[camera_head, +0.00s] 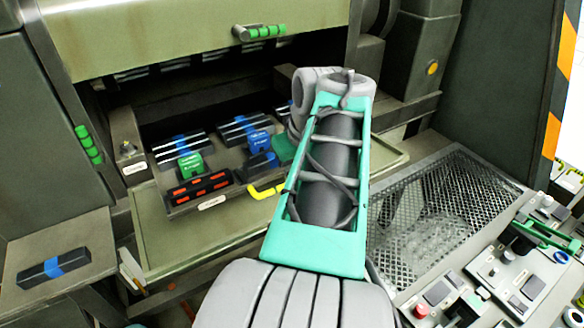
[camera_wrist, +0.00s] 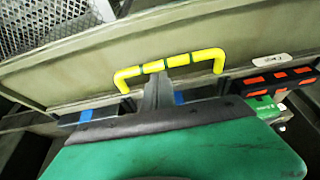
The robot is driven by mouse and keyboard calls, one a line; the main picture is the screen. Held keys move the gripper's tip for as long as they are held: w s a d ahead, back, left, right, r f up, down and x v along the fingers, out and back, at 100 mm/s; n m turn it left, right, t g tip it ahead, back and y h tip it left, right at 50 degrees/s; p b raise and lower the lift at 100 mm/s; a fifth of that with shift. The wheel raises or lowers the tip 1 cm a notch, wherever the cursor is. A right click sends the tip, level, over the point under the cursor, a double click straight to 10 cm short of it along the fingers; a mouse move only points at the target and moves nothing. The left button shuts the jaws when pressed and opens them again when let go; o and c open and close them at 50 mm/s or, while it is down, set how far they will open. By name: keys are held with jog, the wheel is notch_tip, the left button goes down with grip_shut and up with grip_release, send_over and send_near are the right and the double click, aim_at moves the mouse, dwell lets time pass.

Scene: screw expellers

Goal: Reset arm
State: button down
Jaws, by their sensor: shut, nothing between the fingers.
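My gripper (camera_wrist: 158,82) is shut and empty. In the wrist view its grey fingers end at the middle of a yellow handle (camera_wrist: 217,62); I cannot tell whether they touch it. The handle is fixed to the front of an olive-grey drawer or tray and also shows in the head view (camera_head: 267,190). My turquoise and grey arm stands in front of the machine in the head view and hides most of the gripper; only a small green part of it shows beside the arm, above the handle.
The machine's opening holds several dark blocks with blue bands, a green block (camera_head: 190,164), a blue block (camera_head: 259,139) and a black-and-red block (camera_head: 200,188). A mesh basket (camera_head: 440,215) and a control panel (camera_head: 515,265) stand at right. A blue-banded block (camera_head: 54,269) lies on the left shelf.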

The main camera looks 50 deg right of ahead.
jog(key=p+v, duration=0.8)
jog(key=v, duration=0.2)
jog(key=w+a+f+m, duration=0.35)
jog(key=w+a, duration=0.35)
jog(key=a, duration=0.3)
jog(key=a+f+n, duration=0.2)
jog(key=a, duration=0.2)
jog(key=s+a+f+n, duration=0.1)
jog(key=a+f+n, duration=0.1)
jog(key=a, duration=0.3)
jog(key=a+f+n+y, duration=0.1)
jog(key=a+n, duration=0.2)
jog(key=a, duration=0.2)
jog(key=shift+s+a+f, duration=0.1)
jog(key=shift+s+f, duration=0.25)
jog(key=shift+f, duration=0.05)
